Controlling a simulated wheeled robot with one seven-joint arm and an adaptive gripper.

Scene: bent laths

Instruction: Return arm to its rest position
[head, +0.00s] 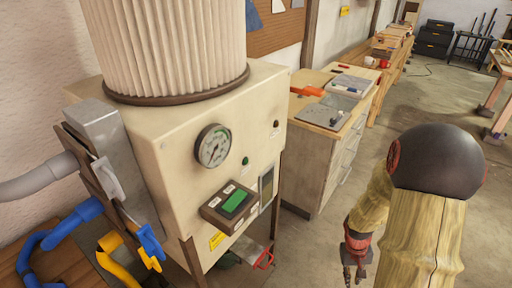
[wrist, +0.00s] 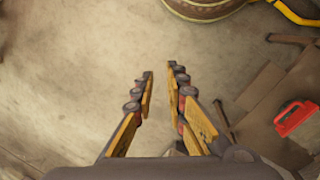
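My arm (head: 420,220) is at the lower right of the head view, with a wood-textured link and a dark rounded joint. My gripper (head: 355,272) hangs low beside it, pointing down over the bare floor. In the wrist view my gripper (wrist: 160,72) shows two yellow-and-dark fingers with a clear gap between their tips. Nothing is between them; only floor shows there. The gripper touches nothing that I can see.
A workbench (head: 327,150) with drawers stands behind. Concrete floor (head: 400,112) is open around the arm. A red-handled object (wrist: 296,118) is at right in the wrist view.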

